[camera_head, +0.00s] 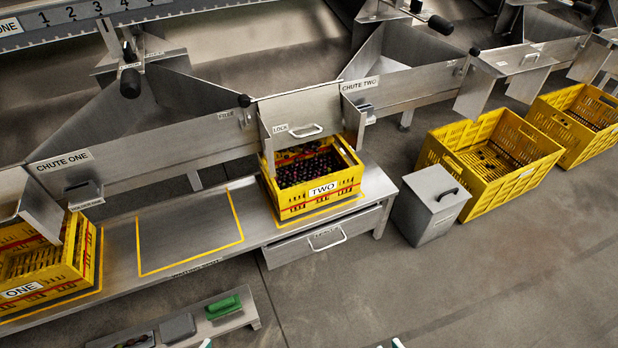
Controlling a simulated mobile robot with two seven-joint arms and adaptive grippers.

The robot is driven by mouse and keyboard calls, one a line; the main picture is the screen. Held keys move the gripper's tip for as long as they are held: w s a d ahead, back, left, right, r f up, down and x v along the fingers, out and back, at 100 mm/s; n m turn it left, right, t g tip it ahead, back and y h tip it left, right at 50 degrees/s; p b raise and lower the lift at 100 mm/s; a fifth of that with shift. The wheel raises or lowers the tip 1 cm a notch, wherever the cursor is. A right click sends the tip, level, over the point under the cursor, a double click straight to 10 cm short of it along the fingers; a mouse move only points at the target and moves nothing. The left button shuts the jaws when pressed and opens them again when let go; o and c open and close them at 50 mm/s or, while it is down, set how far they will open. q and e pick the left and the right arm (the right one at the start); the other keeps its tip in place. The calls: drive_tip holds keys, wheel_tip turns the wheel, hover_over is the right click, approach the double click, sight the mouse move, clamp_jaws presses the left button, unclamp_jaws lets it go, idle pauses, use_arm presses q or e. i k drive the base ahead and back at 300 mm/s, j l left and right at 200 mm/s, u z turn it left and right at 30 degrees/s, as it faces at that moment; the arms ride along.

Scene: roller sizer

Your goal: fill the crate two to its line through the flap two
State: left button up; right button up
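Crate two (292,208) is a yellow crate labelled TWO with a red line around it. It stands on the metal bench under chute two's outlet. Dark round fruit (305,168) covers its inside; the level against the line is hard to judge. Flap two (300,112) is a metal plate with a bar handle, by a LOCK label, and hangs at the outlet over the crate's back part. Only small tips of my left gripper (206,343) and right gripper (396,343) show at the bottom edge, well apart from the crate; their opening is cut off.
Crate one (62,285) stands under chute one at left. An empty outlined spot (190,235) lies between the crates. A grey lidded bin (428,215) and yellow crates (530,180) stand right. A low shelf (235,318) holds a green block (223,307). A drawer (325,238) is below crate two.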

sight(299, 118)
drive_tip(key=i+l, duration=0.25)
drive_tip(key=i, duration=0.15)
drive_tip(key=i+l+u, duration=0.15)
drive_tip(key=i, duration=0.3)
drive_tip(key=l, duration=0.1)
